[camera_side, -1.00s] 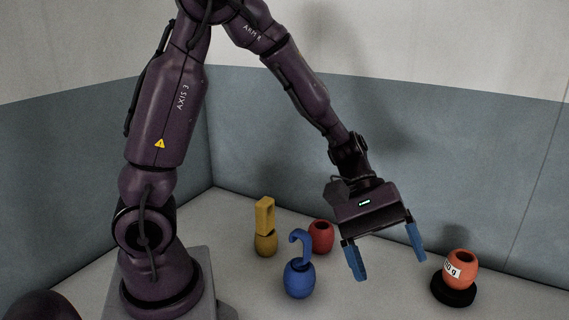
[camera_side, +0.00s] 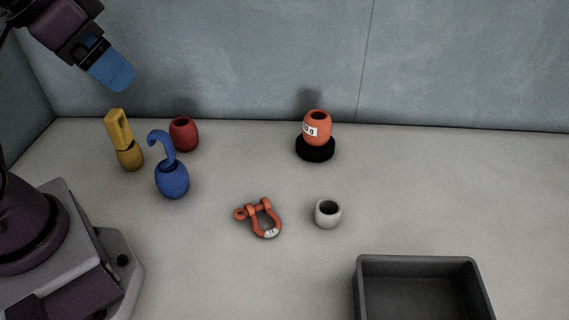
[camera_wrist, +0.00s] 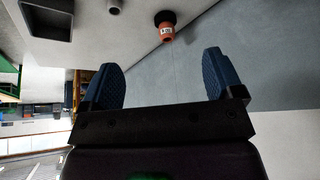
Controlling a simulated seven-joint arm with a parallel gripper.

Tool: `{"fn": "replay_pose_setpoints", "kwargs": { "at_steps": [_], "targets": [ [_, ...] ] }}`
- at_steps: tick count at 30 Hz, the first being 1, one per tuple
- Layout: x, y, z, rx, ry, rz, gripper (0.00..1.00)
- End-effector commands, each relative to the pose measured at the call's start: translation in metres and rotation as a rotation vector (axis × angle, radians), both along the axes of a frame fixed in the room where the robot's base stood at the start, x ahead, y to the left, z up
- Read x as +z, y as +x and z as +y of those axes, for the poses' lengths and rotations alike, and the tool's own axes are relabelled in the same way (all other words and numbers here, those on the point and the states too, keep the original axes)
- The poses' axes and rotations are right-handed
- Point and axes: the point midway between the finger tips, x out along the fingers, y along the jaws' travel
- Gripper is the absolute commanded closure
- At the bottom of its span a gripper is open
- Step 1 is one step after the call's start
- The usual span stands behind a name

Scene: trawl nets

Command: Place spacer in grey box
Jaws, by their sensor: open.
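The spacer is most likely the small pale grey hollow ring (camera_side: 328,213), standing on the table with its opening up. A bit of it also shows at the top edge of the wrist view (camera_wrist: 115,5). The dark grey box (camera_side: 418,262) is open-topped, at the bottom right, cut off by the picture edge; it also shows at the top left of the wrist view (camera_wrist: 46,37). I see nothing inside its visible part. My gripper (camera_side: 112,76) is high at the upper left, away from both. In the wrist view my gripper (camera_wrist: 160,66) is open, with nothing between its blue fingers.
An orange shackle (camera_side: 260,217) lies left of the ring. An orange labelled pot (camera_side: 317,128) stands on a black disc (camera_side: 315,151) behind. A blue hooked piece (camera_side: 172,180), a yellow looped piece (camera_side: 129,155) and a red pot (camera_side: 184,134) stand at left. The right table is clear.

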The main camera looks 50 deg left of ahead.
Motion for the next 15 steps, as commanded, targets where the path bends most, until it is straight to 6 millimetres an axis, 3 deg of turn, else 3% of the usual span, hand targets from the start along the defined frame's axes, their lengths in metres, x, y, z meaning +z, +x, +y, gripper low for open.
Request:
{"fn": "replay_pose_setpoints", "kwargs": {
  "at_steps": [6, 10, 15],
  "targets": [
    [-0.002, 0.001, -0.001, -0.005, -0.002, 0.010, 0.14],
    [-0.018, 0.007, -0.006, -0.029, 0.002, 0.095, 0.14],
    [-0.036, 0.041, -0.023, -0.107, 0.033, 0.242, 0.14]
  ]
}}
